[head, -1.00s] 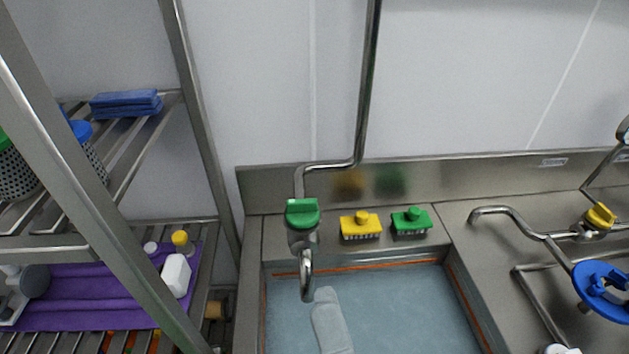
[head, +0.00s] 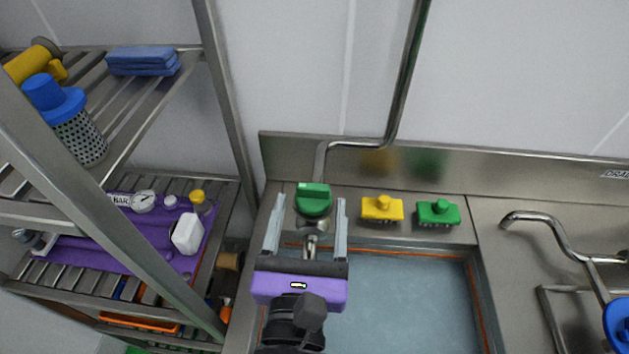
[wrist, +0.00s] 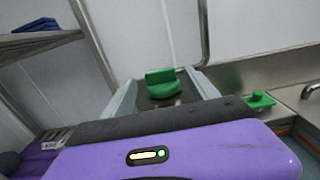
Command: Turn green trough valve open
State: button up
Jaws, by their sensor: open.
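The green trough valve handle (head: 314,199) sits on top of the tap at the back edge of the water-filled trough (head: 400,310). It also shows in the wrist view (wrist: 162,83), between the two fingers. My gripper (head: 307,212) is open, and its grey fingers appear on either side of the green handle in the head view. I cannot tell whether either finger touches it.
A yellow brush (head: 381,208) and a green brush (head: 438,212) lie on the ledge right of the valve. A steel pipe (head: 405,80) rises behind it. A metal shelf rack with bottles on a purple cloth (head: 95,238) stands at left. A blue handwheel (head: 618,322) is at far right.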

aim_at(313, 192)
jog(key=shift+w+p, duration=0.4)
jog(key=shift+w, duration=2)
jog(key=c, duration=1.4)
jog(key=shift+o, duration=0.2)
jog(key=shift+d, duration=0.1)
